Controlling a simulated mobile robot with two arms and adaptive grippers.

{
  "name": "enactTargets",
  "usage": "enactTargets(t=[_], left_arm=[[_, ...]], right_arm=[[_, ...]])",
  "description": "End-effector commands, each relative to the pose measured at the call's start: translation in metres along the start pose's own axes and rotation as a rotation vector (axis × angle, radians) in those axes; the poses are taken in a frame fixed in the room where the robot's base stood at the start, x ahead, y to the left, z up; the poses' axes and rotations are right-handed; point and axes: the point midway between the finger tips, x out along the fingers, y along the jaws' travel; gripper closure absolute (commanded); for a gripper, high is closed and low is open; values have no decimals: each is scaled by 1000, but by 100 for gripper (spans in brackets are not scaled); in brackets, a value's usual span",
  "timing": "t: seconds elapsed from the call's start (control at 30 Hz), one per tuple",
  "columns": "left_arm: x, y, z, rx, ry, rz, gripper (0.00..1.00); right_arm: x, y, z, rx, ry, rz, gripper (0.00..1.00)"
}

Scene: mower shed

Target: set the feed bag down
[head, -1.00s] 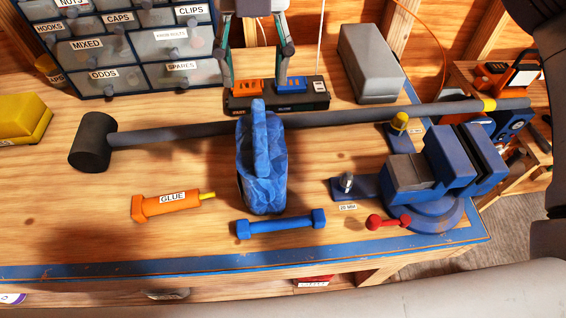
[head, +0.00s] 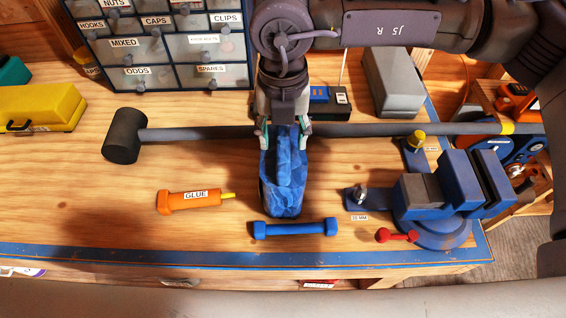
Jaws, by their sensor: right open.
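A blue crumpled bag (head: 283,190), which I take to be the feed bag, stands upright on the wooden workbench (head: 110,205). It is just in front of the long hammer handle. My right gripper (head: 285,128) points down over the bag, its fingertips on either side of the bag's raised top part. The jaws are open; whether a finger touches the bag cannot be told. My left gripper is not in view.
A sledgehammer (head: 200,133) lies across the bench behind the bag. A blue dumbbell-shaped piece (head: 295,229) lies close in front, an orange glue tube (head: 190,201) to the left. A blue vise (head: 440,200) stands right. The left front bench is clear.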

Motion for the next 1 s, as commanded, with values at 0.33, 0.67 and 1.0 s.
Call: enactTargets(t=[0.33,0.67,1.0], left_arm=[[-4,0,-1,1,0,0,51],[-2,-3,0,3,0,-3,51],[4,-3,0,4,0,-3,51]], right_arm=[[13,0,0,-1,0,1,46],[14,0,0,-1,0,1,46],[16,0,0,0,0,1,46]])
